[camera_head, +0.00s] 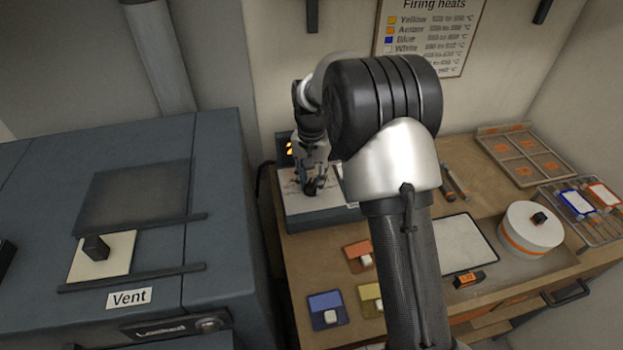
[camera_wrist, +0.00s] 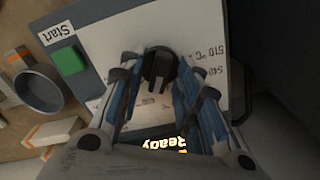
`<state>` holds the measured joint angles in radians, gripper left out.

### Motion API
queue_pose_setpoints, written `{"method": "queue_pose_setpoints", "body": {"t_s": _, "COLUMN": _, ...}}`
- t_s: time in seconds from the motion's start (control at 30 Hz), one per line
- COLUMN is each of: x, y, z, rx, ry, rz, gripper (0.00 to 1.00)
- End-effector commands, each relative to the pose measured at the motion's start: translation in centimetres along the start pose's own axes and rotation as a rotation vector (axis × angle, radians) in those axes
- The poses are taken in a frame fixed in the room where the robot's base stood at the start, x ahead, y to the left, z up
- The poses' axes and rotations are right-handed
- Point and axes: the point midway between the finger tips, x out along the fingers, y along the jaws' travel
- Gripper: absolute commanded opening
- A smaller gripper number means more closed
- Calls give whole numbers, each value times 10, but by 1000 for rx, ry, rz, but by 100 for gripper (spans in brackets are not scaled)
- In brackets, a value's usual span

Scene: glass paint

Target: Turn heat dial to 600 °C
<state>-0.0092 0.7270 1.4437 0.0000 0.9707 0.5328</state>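The heat dial (camera_wrist: 160,66) is a round black knob on the white face of the control box (camera_wrist: 105,40) in the wrist view. Temperature marks, upside down there, include 510 °C and 540 °C beside it. My gripper (camera_wrist: 161,70) has its two blue-padded fingers apart, one on each side of the dial. Their tips are close to its edges; I cannot tell if they touch. The dial's exact setting is not clear. In the head view my gripper (camera_head: 314,184) is over the control box (camera_head: 320,219), hiding most of the dial.
A green Start button (camera_wrist: 68,61) and a lit "Ready" display (camera_wrist: 165,145) are on the box. A grey cup (camera_wrist: 40,89) stands beside it. The blue-grey kiln (camera_head: 60,190) marked Vent is left. Colour samples, a white plate (camera_head: 464,243) and a round pot (camera_head: 530,228) are right.

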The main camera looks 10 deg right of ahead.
Motion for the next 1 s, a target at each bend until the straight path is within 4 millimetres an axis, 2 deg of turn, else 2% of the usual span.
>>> {"method": "queue_pose_setpoints", "body": {"t_s": 0.07, "x": 0, "y": 0, "z": 0, "rx": 0, "ry": 0, "rz": 0, "gripper": 23}}
{"method": "queue_pose_setpoints", "body": {"t_s": 0.4, "x": 0, "y": 0, "z": 0, "rx": 0, "ry": 0, "rz": 0, "gripper": 0}}
{"method": "queue_pose_setpoints", "body": {"t_s": 0.77, "x": -1, "y": 0, "z": 0, "rx": -22, "ry": 0, "rz": 0, "gripper": 0}}
{"method": "queue_pose_setpoints", "body": {"t_s": 1.0, "x": -2, "y": 0, "z": 0, "rx": -137, "ry": -1, "rz": 1, "gripper": 0}}
